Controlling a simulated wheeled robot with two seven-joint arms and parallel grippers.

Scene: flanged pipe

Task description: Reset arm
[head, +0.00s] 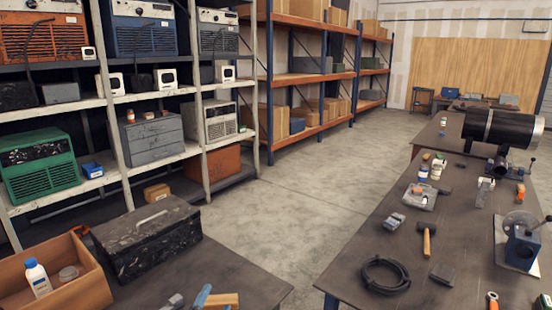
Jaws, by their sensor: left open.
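The flanged pipe (500,128), a thick black cylinder with a silver band and a pale flange at its right end, lies on supports on the long dark workbench (350,250) at the right. Only a small grey part at the bottom edge may be the tip of my left gripper (174,301), over the near left table and far from the pipe. I see nothing held there. Most of that gripper is out of the picture. My right gripper does not show.
The near left table holds a black toolbox (148,240) and a wooden crate (85,292) with a white bottle. Shelves (130,160) line the left. The floor (290,200) between is clear.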

